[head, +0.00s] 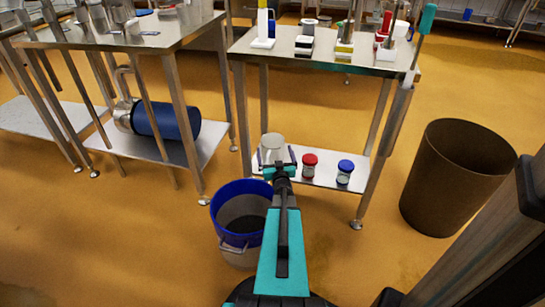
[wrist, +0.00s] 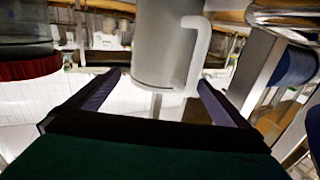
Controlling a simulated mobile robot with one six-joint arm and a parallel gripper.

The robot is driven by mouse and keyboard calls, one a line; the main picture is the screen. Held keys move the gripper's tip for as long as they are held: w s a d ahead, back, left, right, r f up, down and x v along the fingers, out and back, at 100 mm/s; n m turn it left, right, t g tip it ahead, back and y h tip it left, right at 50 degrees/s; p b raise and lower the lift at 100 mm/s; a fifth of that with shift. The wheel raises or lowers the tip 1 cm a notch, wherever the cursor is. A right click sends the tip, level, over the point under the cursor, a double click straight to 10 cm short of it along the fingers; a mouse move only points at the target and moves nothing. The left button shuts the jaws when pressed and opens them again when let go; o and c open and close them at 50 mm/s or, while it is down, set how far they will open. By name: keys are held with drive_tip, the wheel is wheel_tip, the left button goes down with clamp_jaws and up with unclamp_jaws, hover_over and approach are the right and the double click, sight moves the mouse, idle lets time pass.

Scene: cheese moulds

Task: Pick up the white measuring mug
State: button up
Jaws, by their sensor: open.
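The white measuring mug (head: 271,147) stands on the lower shelf of the right-hand table in the head view. In the wrist view the mug (wrist: 163,42) looks pale grey, with its handle on the right and its top end cut off by the frame. My gripper (head: 277,160) is open at the mug, with one finger to either side of it in the head view. In the wrist view the gripper (wrist: 159,84) has its fingertips apart, with the mug in the gap ahead. I cannot tell whether either finger touches it.
Red-lidded (head: 309,165) and blue-lidded (head: 345,171) jars stand to the mug's right on the shelf (head: 325,178). A blue-rimmed bucket (head: 241,190) is on the floor by my arm. A brown bin (head: 455,180) stands at right. The tabletop (head: 270,50) is above the shelf.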

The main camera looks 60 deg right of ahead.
sight(273, 144)
drive_tip(key=shift+w+d, duration=0.1)
drive_tip(key=shift+d, duration=0.05)
drive_tip(key=shift+b+x, duration=1.2)
drive_tip(key=shift+x, duration=1.35)
drive_tip(key=c, duration=1.5)
drive_tip(key=shift+r, duration=0.1)
drive_tip(key=shift+r, duration=0.1)
wheel_tip(273, 144, up, 10)
drive_tip(key=p, duration=0.4)
